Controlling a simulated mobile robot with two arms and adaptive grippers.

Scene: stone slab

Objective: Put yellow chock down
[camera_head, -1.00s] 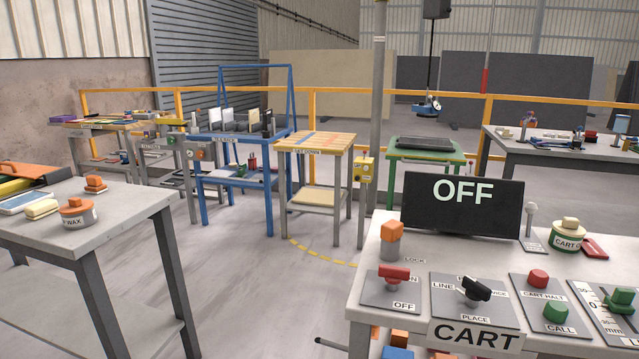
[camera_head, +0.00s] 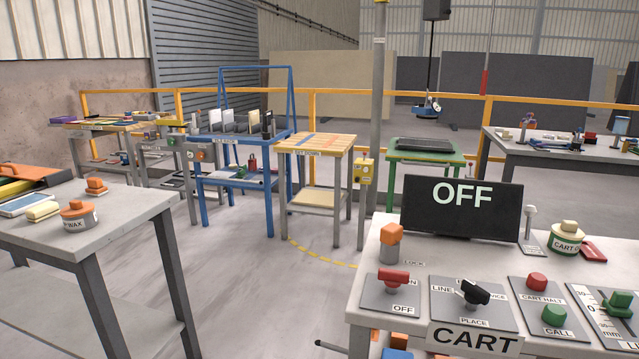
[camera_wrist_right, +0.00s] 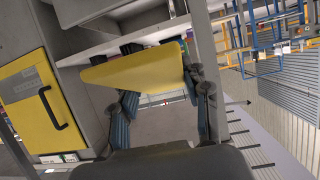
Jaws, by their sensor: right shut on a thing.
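The yellow chock (camera_wrist_right: 135,66) is a wedge-like block and shows only in the right wrist view. My right gripper (camera_wrist_right: 158,85) is shut on it, with a dark finger at each side of the block. The chock is held close to a pale shelf or ledge edge; I cannot tell whether it touches it. My left gripper is not in view, and neither gripper shows in the head view.
The cart console (camera_head: 400,287) stands at front right with a dark screen (camera_head: 461,221) reading OFF, switches and buttons. A grey table (camera_head: 130,222) stands at left. Open floor (camera_head: 250,300) lies between them. In the wrist view a grey cabinet has a yellow door (camera_wrist_right: 38,105).

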